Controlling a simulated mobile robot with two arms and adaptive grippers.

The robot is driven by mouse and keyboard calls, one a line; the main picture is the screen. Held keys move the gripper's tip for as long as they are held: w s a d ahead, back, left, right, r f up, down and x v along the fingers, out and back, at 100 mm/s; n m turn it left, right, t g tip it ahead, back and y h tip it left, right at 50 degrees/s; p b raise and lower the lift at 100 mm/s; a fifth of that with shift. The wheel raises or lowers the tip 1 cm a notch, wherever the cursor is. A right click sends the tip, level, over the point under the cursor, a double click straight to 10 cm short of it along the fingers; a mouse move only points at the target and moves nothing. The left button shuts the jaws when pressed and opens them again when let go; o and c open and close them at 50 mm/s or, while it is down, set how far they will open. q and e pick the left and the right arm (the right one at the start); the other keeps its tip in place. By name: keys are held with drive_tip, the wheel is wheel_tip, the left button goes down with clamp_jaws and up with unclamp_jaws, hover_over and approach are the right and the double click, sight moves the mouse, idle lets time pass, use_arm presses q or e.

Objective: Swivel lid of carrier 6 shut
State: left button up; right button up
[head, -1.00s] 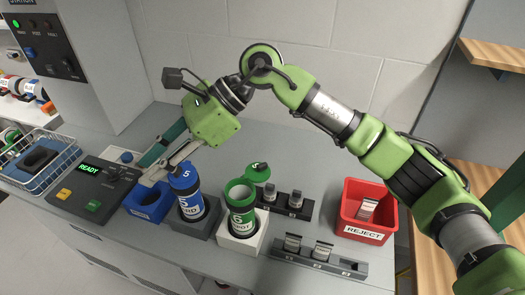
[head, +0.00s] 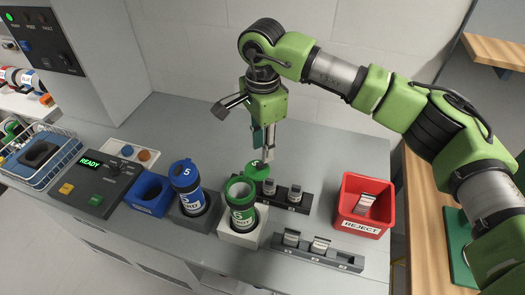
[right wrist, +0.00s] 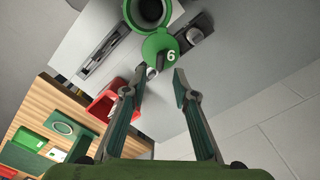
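Carrier 6 is the green tube (head: 242,215) standing upright in a white holder (head: 238,238). Its mouth is open. Its green lid (head: 257,168) is swung out to the side, toward the back right. In the right wrist view the lid (right wrist: 158,48) bears a white 6 and a dark raised part, beside the open green mouth (right wrist: 150,10). My right gripper (head: 263,150) points down just above the lid. Its fingers (right wrist: 158,85) are apart with nothing held between them. Whether a finger touches the lid I cannot tell. My left gripper is not in view.
A blue carrier (head: 188,195) with its lid on stands left in a dark holder. A READY panel (head: 95,185) and empty blue holder (head: 150,195) are left.

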sight(257, 168)
wheel_tip(257, 168, down, 4)
drive_tip(key=shift+r+p, duration=0.15)
drive_tip(key=shift+p, duration=0.55)
drive_tip(key=shift+f, duration=0.6)
clamp_jaws()
